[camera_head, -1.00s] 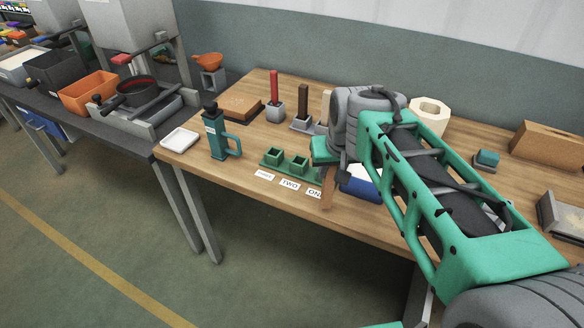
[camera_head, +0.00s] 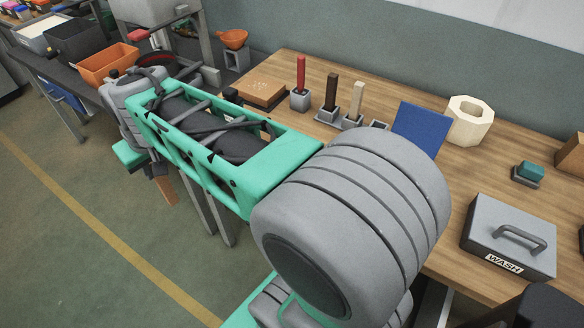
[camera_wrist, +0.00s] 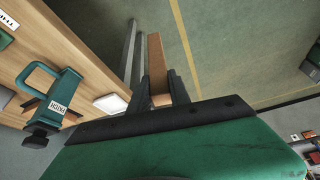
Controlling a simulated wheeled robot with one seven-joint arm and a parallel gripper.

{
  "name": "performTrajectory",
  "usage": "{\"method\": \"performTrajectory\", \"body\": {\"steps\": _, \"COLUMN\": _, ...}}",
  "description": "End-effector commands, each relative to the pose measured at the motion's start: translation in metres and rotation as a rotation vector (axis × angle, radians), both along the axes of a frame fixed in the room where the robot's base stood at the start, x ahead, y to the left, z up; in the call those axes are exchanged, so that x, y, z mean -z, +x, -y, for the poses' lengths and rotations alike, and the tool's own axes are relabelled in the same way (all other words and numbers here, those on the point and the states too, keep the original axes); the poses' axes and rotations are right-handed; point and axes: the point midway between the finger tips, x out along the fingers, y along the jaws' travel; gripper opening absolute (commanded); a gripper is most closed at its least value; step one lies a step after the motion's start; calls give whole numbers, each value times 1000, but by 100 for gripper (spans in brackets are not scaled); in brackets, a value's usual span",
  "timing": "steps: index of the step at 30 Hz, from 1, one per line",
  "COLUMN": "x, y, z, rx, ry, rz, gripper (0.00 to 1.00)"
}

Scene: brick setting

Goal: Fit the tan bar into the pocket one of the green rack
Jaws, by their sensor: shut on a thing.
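My gripper (camera_head: 157,170) is at the left in the head view, out over the floor past the table's left end. It is shut on the tan bar (camera_head: 168,191), which hangs down from the fingers. In the wrist view the bar (camera_wrist: 156,58) sticks out beyond the two dark fingers (camera_wrist: 161,92), with floor behind it. The green rack is hidden behind my arm in the head view. In the wrist view a green piece (camera_wrist: 4,39) beside a partly cut label shows at the left edge; I cannot tell if it is the rack.
Red, dark and tan upright pieces (camera_head: 357,100) stand at the back. A blue panel (camera_head: 418,130) and a grey WASH box (camera_head: 508,238) are at the right.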

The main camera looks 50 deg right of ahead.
Motion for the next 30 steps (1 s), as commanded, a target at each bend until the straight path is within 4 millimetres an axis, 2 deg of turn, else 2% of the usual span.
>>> {"method": "performTrajectory", "body": {"steps": 5, "x": -12, "y": -8, "z": 56, "rx": 152, "ry": -4, "rz": 1, "gripper": 0}}
{"method": "performTrajectory", "body": {"steps": 8, "x": -22, "y": -21, "z": 104, "rx": 290, "ry": -7, "rz": 1, "gripper": 0}}
{"method": "performTrajectory", "body": {"steps": 11, "x": -33, "y": -44, "z": 158, "rx": 453, "ry": -9, "rz": -1, "gripper": 0}}
{"method": "performTrajectory", "body": {"steps": 14, "x": -46, "y": -81, "z": 216, "rx": 642, "ry": -9, "rz": 0, "gripper": 0}}
{"method": "performTrajectory", "body": {"steps": 15, "x": -52, "y": -99, "z": 238, "rx": 723, "ry": -10, "rz": 0, "gripper": 0}}
{"method": "performTrajectory", "body": {"steps": 19, "x": -68, "y": -165, "z": 298, "rx": 976, "ry": -9, "rz": 0, "gripper": 0}}
{"method": "performTrajectory", "body": {"steps": 21, "x": -75, "y": -201, "z": 321, "rx": 1100, "ry": -8, "rz": 0, "gripper": 0}}
{"method": "performTrajectory", "body": {"steps": 24, "x": -84, "y": -245, "z": 342, "rx": 1241, "ry": -6, "rz": 2, "gripper": 0}}
{"method": "performTrajectory", "body": {"steps": 27, "x": -89, "y": -274, "z": 353, "rx": 1331, "ry": -4, "rz": 2, "gripper": 0}}
{"method": "performTrajectory", "body": {"steps": 30, "x": -88, "y": -289, "z": 357, "rx": 1375, "ry": -2, "rz": 1, "gripper": 0}}
